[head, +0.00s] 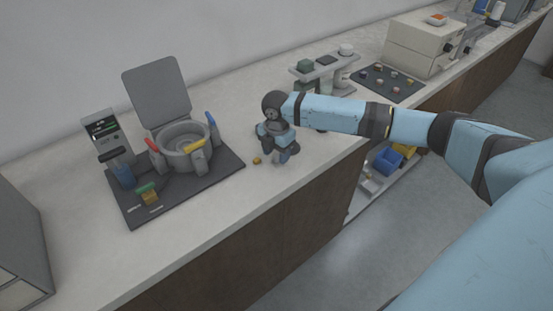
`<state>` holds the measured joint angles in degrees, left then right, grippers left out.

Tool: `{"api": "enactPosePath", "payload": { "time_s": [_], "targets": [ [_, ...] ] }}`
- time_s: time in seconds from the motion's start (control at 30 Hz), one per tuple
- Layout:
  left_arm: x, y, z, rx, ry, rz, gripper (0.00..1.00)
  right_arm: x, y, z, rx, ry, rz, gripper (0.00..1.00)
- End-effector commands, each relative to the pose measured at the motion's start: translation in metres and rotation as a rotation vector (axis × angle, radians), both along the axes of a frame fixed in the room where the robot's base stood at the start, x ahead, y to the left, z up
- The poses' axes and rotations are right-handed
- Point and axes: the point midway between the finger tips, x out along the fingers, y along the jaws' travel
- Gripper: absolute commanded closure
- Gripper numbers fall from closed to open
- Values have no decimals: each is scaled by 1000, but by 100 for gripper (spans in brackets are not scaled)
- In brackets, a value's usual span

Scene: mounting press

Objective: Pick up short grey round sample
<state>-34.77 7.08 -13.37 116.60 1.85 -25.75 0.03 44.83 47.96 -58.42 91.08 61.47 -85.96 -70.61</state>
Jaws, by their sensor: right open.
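My right gripper (282,158) points down, low over the counter (232,208), to the right of the press. Its jaws are open. I cannot make out anything between its fingers. A small brass-coloured piece (257,160) lies on the counter just left of the gripper, apart from it. I cannot pick out the short grey round sample with certainty. Several small samples lie on a dark mat (373,92) farther back, too small to tell apart. The gripper and wrist may hide things beneath them. My left gripper is not in view.
The mounting press (182,138), its grey lid raised, stands on a dark base plate (215,178) at left. A grey stand (318,82) is behind my forearm. A beige box machine (420,48) stands farther back. The counter's front strip is clear.

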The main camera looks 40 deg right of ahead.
Motion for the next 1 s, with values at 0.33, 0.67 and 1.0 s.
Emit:
{"api": "enactPosePath", "payload": {
  "time_s": [0.33, 0.67, 1.0],
  "targets": [
    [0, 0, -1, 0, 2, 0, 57, 0, 0, -10, 0, 0, 0, 61],
    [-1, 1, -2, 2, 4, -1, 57, 0, 0, -10, 0, 0, 0, 100],
    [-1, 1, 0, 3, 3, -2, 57, 1, -1, 16, 1, -4, -1, 100]
  ]
}}
